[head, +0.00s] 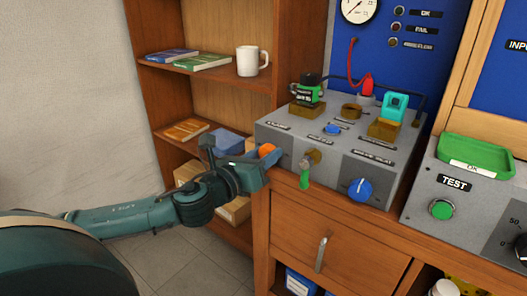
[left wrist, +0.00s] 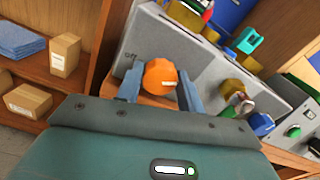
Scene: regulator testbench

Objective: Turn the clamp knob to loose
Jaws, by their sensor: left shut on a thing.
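The clamp knob appears to be the orange knob (head: 266,151) on the left part of the grey testbench's front face. In the left wrist view the orange knob (left wrist: 160,77) sits between the two fingers of my left gripper (left wrist: 159,88). In the head view my left gripper (head: 262,168) reaches the knob from the left and partly covers it. The gripper is shut on the knob. My right gripper is not in view.
The grey testbench (head: 328,157) carries a blue knob (head: 360,189), a green-handled lever (head: 304,178) and several fittings on top. A drawer with a metal handle (head: 321,254) is below. A shelf with books and a white mug (head: 247,61) stands behind my left arm.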

